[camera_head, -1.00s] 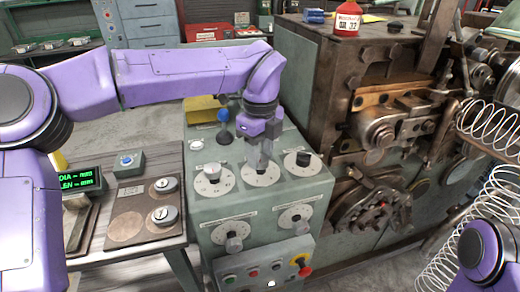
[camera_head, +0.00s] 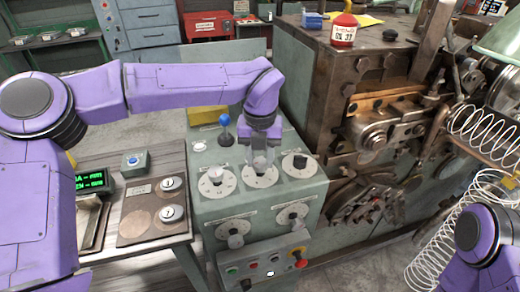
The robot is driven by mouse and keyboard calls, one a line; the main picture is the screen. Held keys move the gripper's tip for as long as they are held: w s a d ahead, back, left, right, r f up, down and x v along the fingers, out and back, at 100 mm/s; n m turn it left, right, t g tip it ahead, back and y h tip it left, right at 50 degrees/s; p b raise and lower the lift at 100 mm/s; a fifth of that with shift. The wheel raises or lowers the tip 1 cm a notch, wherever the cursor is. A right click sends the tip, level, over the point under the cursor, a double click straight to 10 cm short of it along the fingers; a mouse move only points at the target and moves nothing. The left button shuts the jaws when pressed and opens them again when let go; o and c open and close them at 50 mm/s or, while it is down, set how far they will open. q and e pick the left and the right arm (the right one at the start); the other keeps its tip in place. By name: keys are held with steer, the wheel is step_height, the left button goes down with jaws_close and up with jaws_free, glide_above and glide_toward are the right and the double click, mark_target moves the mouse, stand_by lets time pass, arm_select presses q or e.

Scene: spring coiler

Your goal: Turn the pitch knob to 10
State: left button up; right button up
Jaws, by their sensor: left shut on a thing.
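The grey-green console (camera_head: 215,265) has three white dials with knobs on its sloped top. My left gripper (camera_head: 260,167) points down at the middle dial (camera_head: 262,182) and is shut on its knob, which the fingers mostly hide. The dial labels are too small to read. My right arm shows at the lower right, its gripper out of view.
A button box (camera_head: 265,268) with a red knob juts out below. The rusty coiler machine (camera_head: 375,150) stands close on the right, with large wire springs (camera_head: 485,140) beyond it. A wooden bench (camera_head: 125,260) is at left.

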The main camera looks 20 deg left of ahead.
mark_target(260, 162)
arm_select(q)
steer(key=shift+s+f+m+p, duration=0.15)
steer(key=shift+m+p, duration=0.65)
steer(key=shift+m, duration=0.4)
steer(key=o, duration=1.1)
steer(key=shift+c, duration=0.2)
step_height(260, 162, up, 11)
steer(key=b, duration=0.1)
steer(key=shift+f, duration=0.2)
steer(key=shift+f, duration=0.1)
